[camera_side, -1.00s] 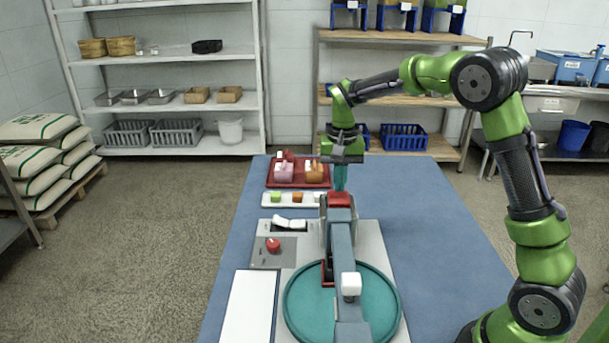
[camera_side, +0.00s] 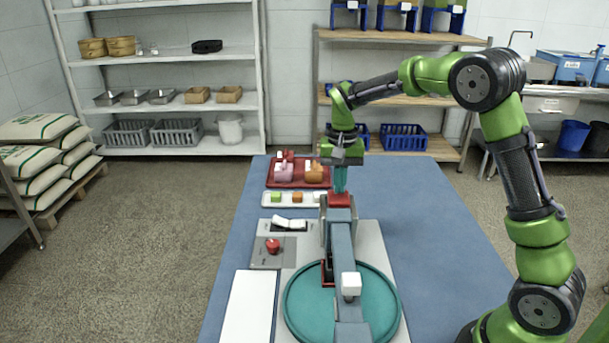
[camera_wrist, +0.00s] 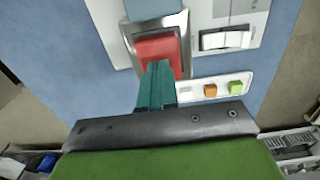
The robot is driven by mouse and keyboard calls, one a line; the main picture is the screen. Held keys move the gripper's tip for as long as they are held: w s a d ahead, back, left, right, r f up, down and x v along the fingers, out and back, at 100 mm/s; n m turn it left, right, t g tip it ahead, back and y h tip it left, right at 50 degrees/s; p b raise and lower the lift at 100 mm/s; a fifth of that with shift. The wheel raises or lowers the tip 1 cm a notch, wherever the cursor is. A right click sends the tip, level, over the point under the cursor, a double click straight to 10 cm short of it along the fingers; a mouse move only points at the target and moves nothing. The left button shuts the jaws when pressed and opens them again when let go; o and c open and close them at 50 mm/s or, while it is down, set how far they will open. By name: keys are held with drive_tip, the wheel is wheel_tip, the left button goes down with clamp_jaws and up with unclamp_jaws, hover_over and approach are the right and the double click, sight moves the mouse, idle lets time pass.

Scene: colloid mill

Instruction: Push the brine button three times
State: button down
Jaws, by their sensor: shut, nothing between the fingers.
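My gripper (camera_side: 340,181) is shut and empty, its teal fingers pointing down. The tips are right at the red block (camera_side: 339,199) on the far end of the machine's arm; I cannot tell whether they touch it. In the wrist view, my gripper (camera_wrist: 160,70) overlaps the lower part of the red block (camera_wrist: 156,46). A white strip (camera_side: 266,200) holds small green (camera_side: 276,197), orange (camera_side: 297,197) and white (camera_side: 318,197) buttons, just left of my fingers. A round red knob (camera_side: 273,246) sits on a grey panel. No readable label shows which one is brine.
A red tray (camera_side: 272,182) with pink and orange items stands behind the strip. A white rocker switch (camera_side: 289,223) lies in front of it. A round teal dish (camera_side: 384,305) and a white plate (camera_side: 249,308) are nearer. The blue table (camera_side: 440,230) is clear on the right.

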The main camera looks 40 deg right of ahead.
drive_tip(key=shift+f, duration=1.55)
drive_tip(key=shift+r, duration=3.8)
drive_tip(key=shift+f, duration=2)
